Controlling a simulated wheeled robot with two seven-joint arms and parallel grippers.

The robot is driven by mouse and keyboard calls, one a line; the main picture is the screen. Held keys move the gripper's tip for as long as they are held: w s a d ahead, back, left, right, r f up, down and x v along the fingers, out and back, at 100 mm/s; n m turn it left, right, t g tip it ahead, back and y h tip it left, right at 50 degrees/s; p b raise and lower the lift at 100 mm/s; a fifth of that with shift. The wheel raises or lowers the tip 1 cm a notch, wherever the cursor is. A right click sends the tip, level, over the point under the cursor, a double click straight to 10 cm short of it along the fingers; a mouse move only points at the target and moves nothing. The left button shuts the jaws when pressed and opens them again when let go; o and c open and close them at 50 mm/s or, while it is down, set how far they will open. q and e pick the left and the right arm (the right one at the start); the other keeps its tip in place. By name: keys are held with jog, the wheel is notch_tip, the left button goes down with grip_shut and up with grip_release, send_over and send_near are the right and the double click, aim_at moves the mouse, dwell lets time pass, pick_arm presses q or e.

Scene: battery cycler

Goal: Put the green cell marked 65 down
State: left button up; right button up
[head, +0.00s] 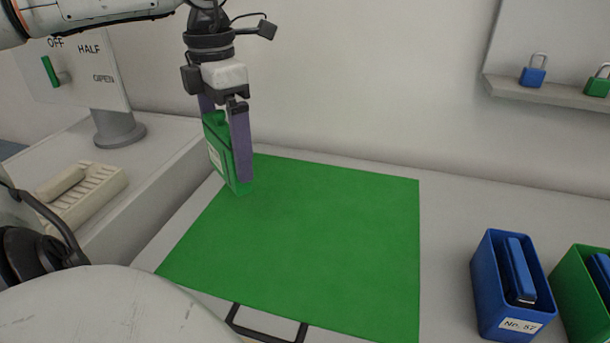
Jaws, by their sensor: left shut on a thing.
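The green cell (217,150) is upright, slightly tilted in the picture, with a small pale label on its left face that is too small to read. My left gripper (228,160) points down and is shut on the cell, its purple fingers on either side. The cell's lower end shows against the far left corner of the green mat (320,230). I cannot tell whether it touches the mat. My right gripper is not in view.
A blue holder (495,300) labelled No. 57 with a blue item inside and a green holder (570,285) stand at the right. Padlocks (533,71) sit on a wall shelf (550,94). A switch panel (85,70) is at the left. The mat is otherwise bare.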

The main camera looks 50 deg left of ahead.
pick_arm(q)
jog(key=w+d+r+n, duration=0.1)
jog(key=w+d+r+n+b, duration=0.1)
jog(key=n, duration=0.1)
jog(key=shift+w+d+n, duration=0.25)
jog(key=shift+d+n, duration=0.05)
jog(key=shift+d, duration=0.1)
jog(key=shift+c, duration=0.2)
jog(key=shift+o, duration=0.2)
jog(key=w+d+n+b, duration=0.1)
jog(key=w+d+n, duration=0.2)
jog(key=d, duration=0.5)
jog(key=shift+w+r+n, duration=0.4)
jog(key=shift+w, duration=0.3)
jog(key=b, duration=0.1)
send_over(307, 222)
notch_tip(307, 222, down, 10)
jog(key=shift+w, duration=0.1)
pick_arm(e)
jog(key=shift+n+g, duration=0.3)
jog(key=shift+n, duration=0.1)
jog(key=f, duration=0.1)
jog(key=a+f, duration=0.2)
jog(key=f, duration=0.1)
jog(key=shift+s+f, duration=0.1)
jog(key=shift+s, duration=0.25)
